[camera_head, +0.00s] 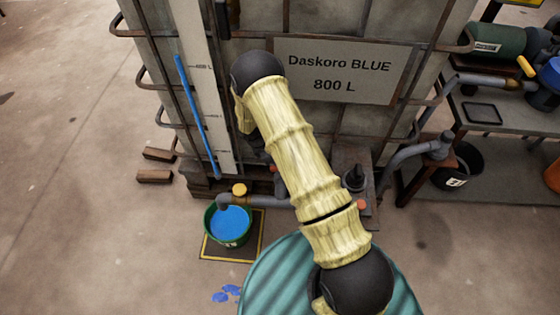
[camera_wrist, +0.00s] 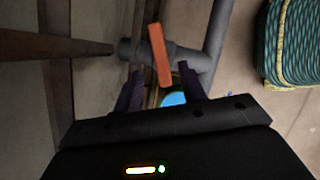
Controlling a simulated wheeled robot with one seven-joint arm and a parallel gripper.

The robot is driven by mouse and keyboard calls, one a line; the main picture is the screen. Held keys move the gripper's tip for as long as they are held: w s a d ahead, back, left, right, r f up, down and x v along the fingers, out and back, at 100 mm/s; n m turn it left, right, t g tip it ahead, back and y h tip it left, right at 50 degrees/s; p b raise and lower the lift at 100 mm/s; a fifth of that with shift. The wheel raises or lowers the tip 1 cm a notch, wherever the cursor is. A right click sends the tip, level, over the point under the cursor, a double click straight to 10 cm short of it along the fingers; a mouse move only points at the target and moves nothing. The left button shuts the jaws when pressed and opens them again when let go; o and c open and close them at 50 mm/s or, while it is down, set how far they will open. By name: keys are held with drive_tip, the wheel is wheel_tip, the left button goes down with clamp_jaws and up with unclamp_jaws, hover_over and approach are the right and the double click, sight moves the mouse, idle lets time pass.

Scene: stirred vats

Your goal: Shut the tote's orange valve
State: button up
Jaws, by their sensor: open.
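The tote (camera_head: 245,60) is a caged tank labelled "Daskoro BLUE 800 L" in the head view. Its orange valve handle (camera_wrist: 159,56) shows in the wrist view as a flat bar lying across a grey outlet pipe (camera_wrist: 190,60). My gripper (camera_wrist: 160,74) is open, its two dark fingers pointing toward the handle, one to each side of it in the picture. I cannot tell whether either finger touches it. In the head view my arm hides the gripper and most of the valve area.
A green bucket (camera_head: 211,234) of blue liquid stands under the pipe's yellow-topped spout (camera_head: 239,190), on a yellow-edged mat (camera_head: 258,240). Blue spots (camera_head: 225,294) mark the floor. A bench (camera_head: 510,125) with equipment stands at right. Floor at left is mostly clear.

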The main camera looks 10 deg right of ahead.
drive_tip(key=p+v, duration=0.1)
drive_tip(key=v, duration=1)
drive_tip(key=shift+r, duration=0.2)
drive_tip(key=shift+w+a, duration=0.1)
drive_tip(key=shift+w, duration=0.05)
drive_tip(key=s+d+r+m+t+y, duration=0.1)
drive_tip(key=s+d+r+m+y, duration=0.1)
drive_tip(key=s+r+m, duration=0.7)
drive_tip(key=s+d+r+m+t+y, duration=0.1)
drive_tip(key=s+d+r+m+y, duration=0.1)
drive_tip(key=s+d+r+m, duration=0.3)
drive_tip(key=s+r+m, duration=0.4)
drive_tip(key=s+r, duration=0.2)
drive_tip(key=shift+s+r+m+y, duration=0.3)
drive_tip(key=shift+s+r+m, duration=0.05)
drive_tip(key=shift+m, duration=0.05)
drive_tip(key=shift+c, duration=0.5)
